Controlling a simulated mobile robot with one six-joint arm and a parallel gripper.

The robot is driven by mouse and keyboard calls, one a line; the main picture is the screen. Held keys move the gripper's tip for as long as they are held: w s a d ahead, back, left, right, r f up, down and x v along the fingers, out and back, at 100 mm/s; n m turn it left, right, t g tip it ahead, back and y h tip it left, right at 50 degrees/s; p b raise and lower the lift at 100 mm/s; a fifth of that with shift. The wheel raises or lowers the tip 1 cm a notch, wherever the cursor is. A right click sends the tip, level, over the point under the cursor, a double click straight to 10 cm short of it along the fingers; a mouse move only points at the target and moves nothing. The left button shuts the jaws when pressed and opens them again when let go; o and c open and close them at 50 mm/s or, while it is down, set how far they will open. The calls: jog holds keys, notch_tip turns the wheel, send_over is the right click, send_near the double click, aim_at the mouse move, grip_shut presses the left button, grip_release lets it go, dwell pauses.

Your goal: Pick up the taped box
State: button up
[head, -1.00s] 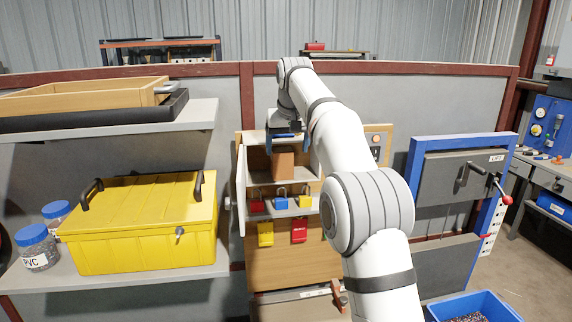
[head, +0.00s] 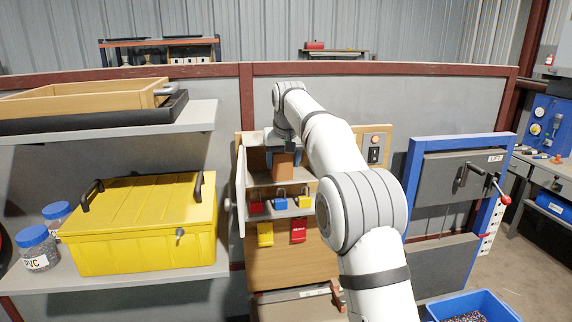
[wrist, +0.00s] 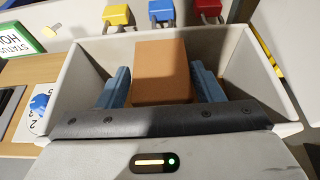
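The box (head: 283,166) is a plain brown block standing in a pale open-topped compartment (head: 254,170) on the wooden panel. It also shows in the wrist view (wrist: 161,70), between the two blue fingers of my gripper (wrist: 160,88). A small gap shows on each side of the box, so the fingers are apart from it and open. In the head view my gripper (head: 284,150) is right over the box, partly hiding its top. No tape can be made out on the box.
Red, blue and yellow padlocks (head: 281,204) hang on a rail in front of the compartment. Compartment walls (wrist: 75,88) stand close on both sides of the fingers. A yellow case (head: 145,225) sits on the shelf at left. A blue-framed door (head: 455,170) stands at right.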

jog(key=c, duration=0.7)
jog(key=shift+b, duration=0.3)
jog(key=shift+c, duration=0.2)
